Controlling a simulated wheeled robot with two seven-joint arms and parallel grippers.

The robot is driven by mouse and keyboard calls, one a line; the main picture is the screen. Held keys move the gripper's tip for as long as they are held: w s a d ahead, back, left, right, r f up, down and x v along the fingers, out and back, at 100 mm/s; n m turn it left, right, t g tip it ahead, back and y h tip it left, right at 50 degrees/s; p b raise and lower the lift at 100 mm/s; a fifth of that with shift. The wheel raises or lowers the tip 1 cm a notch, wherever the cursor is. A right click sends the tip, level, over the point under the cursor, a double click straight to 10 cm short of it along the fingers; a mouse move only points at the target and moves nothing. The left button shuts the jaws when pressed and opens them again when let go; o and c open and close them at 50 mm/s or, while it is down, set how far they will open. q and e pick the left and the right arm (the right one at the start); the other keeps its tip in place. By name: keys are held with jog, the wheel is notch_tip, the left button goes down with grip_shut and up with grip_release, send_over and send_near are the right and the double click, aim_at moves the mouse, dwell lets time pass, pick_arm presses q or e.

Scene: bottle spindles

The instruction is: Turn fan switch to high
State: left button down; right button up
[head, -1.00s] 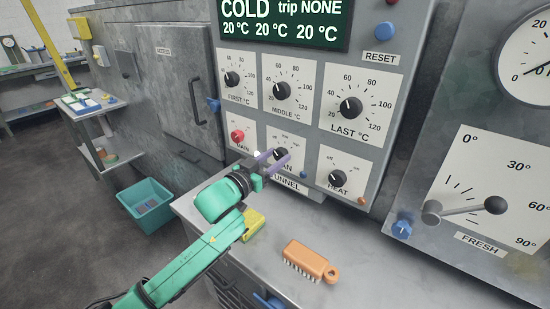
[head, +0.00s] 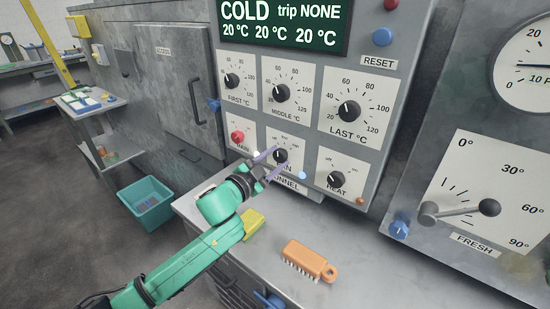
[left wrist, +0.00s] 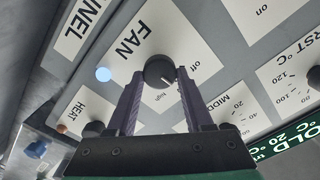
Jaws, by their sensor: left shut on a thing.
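The fan switch (head: 281,156) is a round black knob on a white plate, in the lower middle of the grey control panel. My left gripper (head: 279,158) is at this knob, its purple fingers on either side of it. In the left wrist view the knob (left wrist: 159,71) sits between the two fingertips, and the gripper is shut on it. The plate reads FAN, with "off" and "high" visible there. The knob's white mark lies between these two words; its exact setting is hard to tell. My right gripper is not in view.
The red main knob (head: 237,137) is left of the fan knob and the heat knob (head: 336,180) right. Three temperature dials sit above, under a green display (head: 285,25). An orange brush (head: 309,262) and a yellow block (head: 253,222) lie on the ledge below.

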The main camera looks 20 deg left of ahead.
pick_arm(q)
jog(key=m, duration=0.5)
jog(key=shift+m, duration=0.3)
jog(key=shift+f+m, duration=0.15)
jog(key=shift+m, duration=2.05)
jog(key=shift+c, duration=1.5)
grip_release()
jog(key=shift+d, duration=0.1)
jog(key=b+v, duration=0.3)
jog(key=v, duration=1.1)
jog(key=shift+s, duration=0.3)
